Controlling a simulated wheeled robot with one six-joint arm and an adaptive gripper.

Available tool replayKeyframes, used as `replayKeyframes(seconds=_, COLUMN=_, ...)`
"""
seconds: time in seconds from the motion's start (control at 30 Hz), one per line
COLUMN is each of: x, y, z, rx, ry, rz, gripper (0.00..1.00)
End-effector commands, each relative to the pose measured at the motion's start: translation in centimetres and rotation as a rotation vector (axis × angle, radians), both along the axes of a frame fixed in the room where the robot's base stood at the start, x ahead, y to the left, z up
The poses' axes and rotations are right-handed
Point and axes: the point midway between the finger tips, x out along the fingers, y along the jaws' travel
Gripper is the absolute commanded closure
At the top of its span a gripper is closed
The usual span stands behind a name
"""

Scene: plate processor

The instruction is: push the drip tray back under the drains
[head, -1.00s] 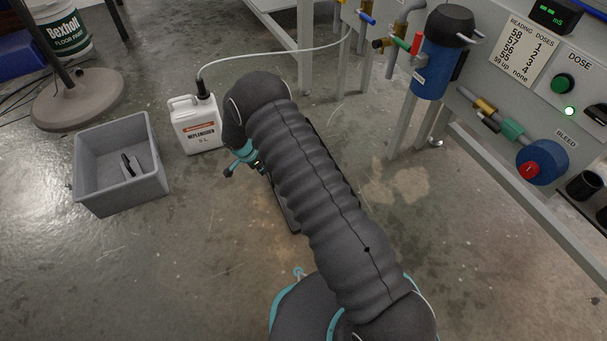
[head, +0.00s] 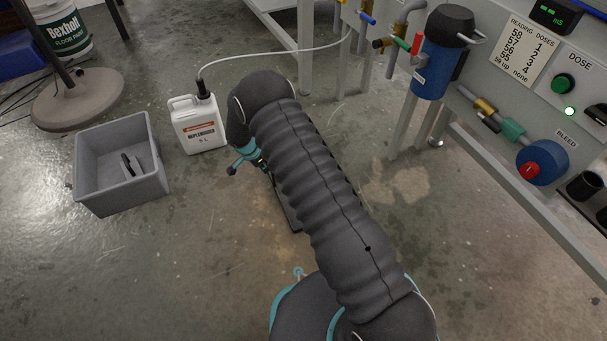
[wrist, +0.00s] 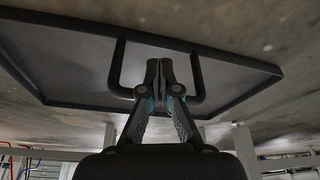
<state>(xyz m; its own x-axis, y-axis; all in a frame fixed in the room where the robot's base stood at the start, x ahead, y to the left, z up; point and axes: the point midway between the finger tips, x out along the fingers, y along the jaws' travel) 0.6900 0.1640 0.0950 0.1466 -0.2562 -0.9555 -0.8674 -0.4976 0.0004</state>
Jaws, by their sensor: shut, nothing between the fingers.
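The drip tray (wrist: 70,55) is a shallow dark tray with a raised rim. It fills the upper part of the wrist view and has a black U-shaped handle (wrist: 117,70). My gripper (wrist: 160,68) is shut and empty. Its fingertips appear between the two arms of the handle; I cannot tell whether they touch the tray. In the head view my arm covers most of the tray, and only a dark edge (head: 288,208) shows on the floor beside it. My fingertips are hidden there. Pipes with blue and red handles (head: 416,43) are on the machine at upper right.
A white replenisher jug (head: 198,125) with a hose stands left of my arm. A grey bin (head: 105,200) is farther left. Machine legs (head: 402,125) stand at right. The floor below the bin is clear.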

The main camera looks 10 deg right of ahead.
Motion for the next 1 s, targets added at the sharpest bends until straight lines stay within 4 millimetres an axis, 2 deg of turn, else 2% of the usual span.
replayKeyframes(seconds=1.0, x=2.7, y=-4.7, z=0.1, rx=-0.001, ry=-0.001, rz=-0.002, gripper=1.00)
